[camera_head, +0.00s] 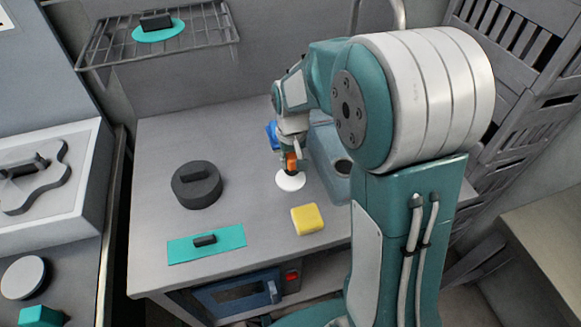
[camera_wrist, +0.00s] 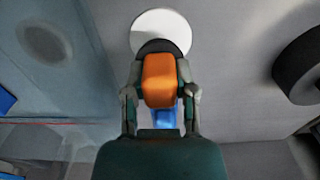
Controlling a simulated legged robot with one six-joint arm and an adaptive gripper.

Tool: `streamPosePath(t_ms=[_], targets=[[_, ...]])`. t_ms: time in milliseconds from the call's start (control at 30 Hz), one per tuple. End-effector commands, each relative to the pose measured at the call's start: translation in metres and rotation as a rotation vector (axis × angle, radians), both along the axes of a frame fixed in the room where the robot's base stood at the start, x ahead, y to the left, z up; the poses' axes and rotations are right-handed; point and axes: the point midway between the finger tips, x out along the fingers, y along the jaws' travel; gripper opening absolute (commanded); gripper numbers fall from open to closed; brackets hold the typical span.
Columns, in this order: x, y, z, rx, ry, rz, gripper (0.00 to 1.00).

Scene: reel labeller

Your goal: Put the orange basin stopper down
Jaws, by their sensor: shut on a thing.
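The orange basin stopper (camera_head: 292,163) has an orange grip and a dark lower part. My gripper (camera_head: 290,153) is shut on the orange grip. In the wrist view the orange grip (camera_wrist: 160,80) sits between the two fingers of my gripper (camera_wrist: 160,92). The dark part of the stopper is beyond the grip, over a white disc (camera_wrist: 161,24). The white disc also shows on the grey table in the head view (camera_head: 290,182), directly below the stopper. I cannot tell whether the stopper touches the disc.
A blue-grey basin (camera_head: 326,140) with a dark round hole stands right of the disc. A yellow block (camera_head: 307,219), a dark round lidded thing (camera_head: 196,186) and a teal mat (camera_head: 228,247) with a black handle are on the table (camera_head: 150,150). A wire rack (camera_head: 215,30) hangs above the back left.

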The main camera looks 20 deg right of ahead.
Motion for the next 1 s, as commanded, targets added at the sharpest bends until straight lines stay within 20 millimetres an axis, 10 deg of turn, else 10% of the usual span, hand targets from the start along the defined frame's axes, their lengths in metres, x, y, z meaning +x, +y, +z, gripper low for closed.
streamPosePath(t_ms=[733, 767, 800, 1000], targets=[[0.01, 0.0, -0.044, 0.0, 0.0, 0.0, 0.0], [0.01, 0.0, -0.044, 0.0, 0.0, 0.0, 0.49], [0.01, 0.0, -0.044, 0.0, 0.0, 0.0, 0.67], [0.01, 0.0, -0.044, 0.0, 0.0, 0.0, 0.7]])
